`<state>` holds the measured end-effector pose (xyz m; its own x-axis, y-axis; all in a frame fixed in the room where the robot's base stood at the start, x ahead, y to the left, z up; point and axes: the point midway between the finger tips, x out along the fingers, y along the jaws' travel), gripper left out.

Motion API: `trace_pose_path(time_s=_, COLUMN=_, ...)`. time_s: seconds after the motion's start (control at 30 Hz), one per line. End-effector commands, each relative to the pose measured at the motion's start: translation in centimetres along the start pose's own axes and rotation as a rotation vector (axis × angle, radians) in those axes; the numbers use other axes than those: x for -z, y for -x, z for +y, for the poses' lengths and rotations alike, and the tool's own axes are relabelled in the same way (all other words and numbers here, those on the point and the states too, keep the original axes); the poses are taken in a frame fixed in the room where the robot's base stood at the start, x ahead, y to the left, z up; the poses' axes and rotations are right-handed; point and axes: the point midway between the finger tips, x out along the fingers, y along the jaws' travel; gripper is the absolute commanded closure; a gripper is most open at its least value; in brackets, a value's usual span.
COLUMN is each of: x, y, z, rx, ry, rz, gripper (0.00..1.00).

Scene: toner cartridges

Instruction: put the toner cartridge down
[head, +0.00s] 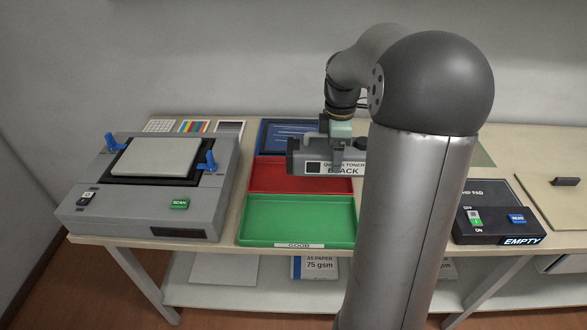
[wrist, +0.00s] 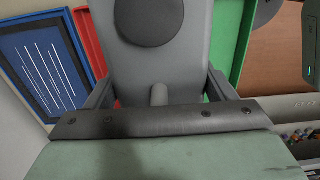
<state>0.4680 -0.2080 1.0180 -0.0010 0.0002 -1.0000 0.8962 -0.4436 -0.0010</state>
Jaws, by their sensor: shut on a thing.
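The toner cartridge (head: 307,160) is a long dark grey block with a white label reading "TONER" and "BLACK". My gripper (head: 340,150) is shut on it and holds it level above the red tray (head: 270,175). My arm hides the cartridge's right end. In the wrist view the grey cartridge (wrist: 160,60) lies between my gripper's fingers (wrist: 158,95), with a round dark cap on it. The green tray (head: 297,218), labelled "GOOD", is empty in front of the red tray. The blue tray or panel (head: 275,140) is behind.
A grey scanner device (head: 150,185) with blue levers and a green SCAN button stands at the left. A black chip pad box (head: 497,225) reading "EMPTY" is at the right. Printed sheets (head: 193,127) lie at the back. Paper packs are on the lower shelf.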

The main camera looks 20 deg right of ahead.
Motion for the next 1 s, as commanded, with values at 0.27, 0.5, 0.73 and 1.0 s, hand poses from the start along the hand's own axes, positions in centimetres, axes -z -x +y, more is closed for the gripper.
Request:
trace_pose_path(time_s=0.27, x=5.1, y=-2.7, z=4.1, rx=0.000, ry=0.004, rz=0.002, gripper=0.72)
trace_pose_path(time_s=0.5, x=7.2, y=-6.4, z=5.9, rx=-0.001, ry=0.001, rz=0.001, gripper=0.72)
trace_pose_path(time_s=0.73, x=7.9, y=-7.6, z=6.6, rx=-0.004, ry=0.000, rz=0.001, gripper=0.72)
trace_pose_path(time_s=1.0, x=8.4, y=-10.8, z=7.0, rx=-0.001, ry=-0.002, rz=0.001, gripper=0.72)
